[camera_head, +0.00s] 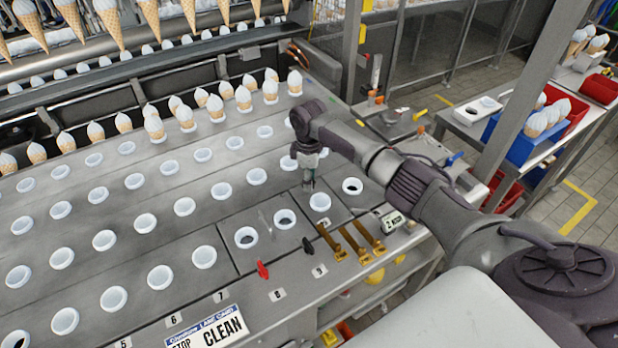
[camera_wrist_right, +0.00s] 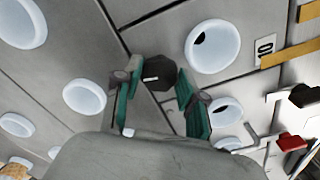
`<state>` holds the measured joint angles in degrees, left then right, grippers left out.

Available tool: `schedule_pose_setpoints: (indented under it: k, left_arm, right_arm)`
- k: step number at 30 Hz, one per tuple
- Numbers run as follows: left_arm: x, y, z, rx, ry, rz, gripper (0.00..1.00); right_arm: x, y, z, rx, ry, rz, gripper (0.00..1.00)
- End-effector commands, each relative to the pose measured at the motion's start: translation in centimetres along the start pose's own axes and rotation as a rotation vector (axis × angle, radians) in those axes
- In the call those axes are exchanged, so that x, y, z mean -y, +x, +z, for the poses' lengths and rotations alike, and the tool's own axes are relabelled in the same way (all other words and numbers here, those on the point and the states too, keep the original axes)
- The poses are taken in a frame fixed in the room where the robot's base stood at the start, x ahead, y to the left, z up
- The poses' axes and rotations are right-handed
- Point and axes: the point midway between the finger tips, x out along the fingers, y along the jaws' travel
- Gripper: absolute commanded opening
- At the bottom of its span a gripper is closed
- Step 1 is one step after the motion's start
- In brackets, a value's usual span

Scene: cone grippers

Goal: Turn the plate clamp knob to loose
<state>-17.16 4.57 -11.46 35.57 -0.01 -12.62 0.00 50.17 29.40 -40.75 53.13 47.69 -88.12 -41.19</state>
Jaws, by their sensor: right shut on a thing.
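My right gripper (camera_head: 308,184) points down at the plate deck, among the white-rimmed holes, in the head view. In the right wrist view its green fingers (camera_wrist_right: 157,84) stand on either side of a black six-sided knob (camera_wrist_right: 158,71), shut on it. The knob sits at a seam between grey plates. In the head view the gripper hides the knob. I cannot read any loose or tight mark on it. My left gripper is not in view.
A red lever (camera_head: 262,270) and a black lever (camera_head: 308,246) stand near the deck's front edge, beside several brass bars (camera_head: 354,244). Cones in rows fill the back of the deck. A blue bin (camera_head: 524,146) of cones stands on the right table.

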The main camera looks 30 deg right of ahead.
Motion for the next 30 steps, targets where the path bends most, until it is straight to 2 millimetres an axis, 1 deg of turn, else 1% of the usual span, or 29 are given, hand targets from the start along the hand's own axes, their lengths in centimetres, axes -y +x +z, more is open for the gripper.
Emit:
schedule_pose_setpoints:
  k: [9, 24, 25, 29, 30]
  left_arm:
    - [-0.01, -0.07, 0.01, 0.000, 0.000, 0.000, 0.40]
    - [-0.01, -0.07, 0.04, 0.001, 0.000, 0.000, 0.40]
    - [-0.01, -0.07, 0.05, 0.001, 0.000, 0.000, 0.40]
    - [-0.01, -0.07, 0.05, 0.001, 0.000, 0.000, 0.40]
    - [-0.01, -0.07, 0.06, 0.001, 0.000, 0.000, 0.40]
  right_arm:
    - [-0.01, -0.02, -0.08, -0.003, -0.107, 0.000, 0.06]
    - [-0.01, -0.03, -0.11, -0.003, -0.124, 0.000, 0.06]
    - [-0.01, -0.03, -0.11, -0.003, -0.123, 0.000, 0.44]
    - [-0.01, -0.03, -0.10, -0.003, -0.123, 0.000, 0.66]
    - [-0.01, -0.03, -0.09, -0.003, -0.123, 0.000, 0.66]
